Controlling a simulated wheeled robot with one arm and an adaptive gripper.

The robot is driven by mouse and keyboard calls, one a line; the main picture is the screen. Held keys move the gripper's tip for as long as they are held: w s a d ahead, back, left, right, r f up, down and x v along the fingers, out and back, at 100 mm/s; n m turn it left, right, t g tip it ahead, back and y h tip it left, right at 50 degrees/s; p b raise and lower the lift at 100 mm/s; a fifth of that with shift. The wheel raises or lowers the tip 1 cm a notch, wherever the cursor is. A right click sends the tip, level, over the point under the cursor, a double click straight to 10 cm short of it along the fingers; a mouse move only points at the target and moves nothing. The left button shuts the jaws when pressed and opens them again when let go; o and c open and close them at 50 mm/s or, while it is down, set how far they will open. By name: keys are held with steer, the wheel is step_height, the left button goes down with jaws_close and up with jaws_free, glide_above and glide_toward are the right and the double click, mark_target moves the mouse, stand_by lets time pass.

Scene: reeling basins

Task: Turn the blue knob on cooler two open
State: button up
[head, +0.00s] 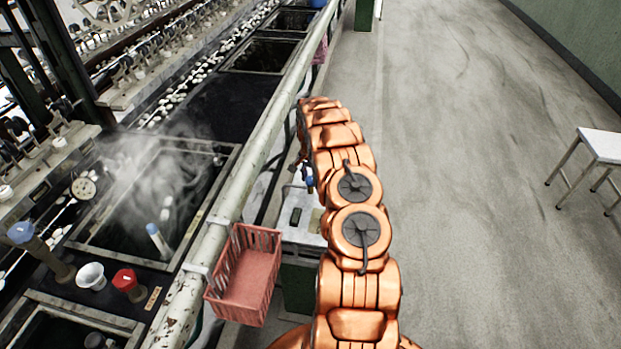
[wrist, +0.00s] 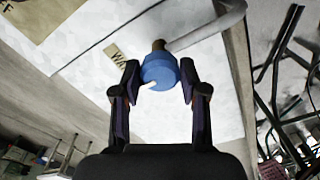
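In the wrist view, a round blue knob (wrist: 158,72) sits on a white speckled panel (wrist: 100,75), with a grey pipe (wrist: 210,30) beside it. My gripper (wrist: 160,84) is open, its two dark fingers on either side of the knob. Narrow gaps seem to remain, but I cannot tell whether either finger touches it. In the head view, a small blue piece (head: 309,181) shows beside the end of my arm, above a white-topped unit (head: 300,233). My arm hides most of the gripper there.
A pink basket (head: 247,276) hangs on the long pale rail (head: 232,190). Left of it are steaming basins, a red knob (head: 126,280), a white cup (head: 91,276) and another blue-topped valve (head: 21,232). A white stool (head: 603,145) stands right; the floor between is clear.

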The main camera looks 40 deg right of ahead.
steer(key=c, duration=0.5)
steer(key=shift+a+f+n+b, duration=0.1)
steer(key=shift+f+n+b, duration=0.15)
steer(key=shift+b, duration=0.3)
steer(key=shift+f+n+b, duration=0.1)
steer(key=shift+n+b, duration=0.45)
steer(key=shift+b, duration=0.4)
steer(key=n+b, duration=0.2)
steer(key=b, duration=0.1)
steer(key=n+b, duration=0.2)
steer(key=n, duration=0.1)
steer(key=shift+s, duration=0.1)
steer(key=n+b, duration=0.3)
steer(key=n, duration=0.2)
steer(key=shift+r+n+b, duration=0.2)
steer(key=shift+n+b, duration=0.1)
steer(key=shift+b, duration=0.1)
steer(key=n+b, duration=0.1)
steer(key=n, duration=0.1)
steer(key=n+b, duration=0.1)
steer(key=n, duration=0.2)
steer(key=shift+d+n, duration=0.2)
steer(key=shift+n, duration=0.1)
steer(key=shift+r, duration=0.1)
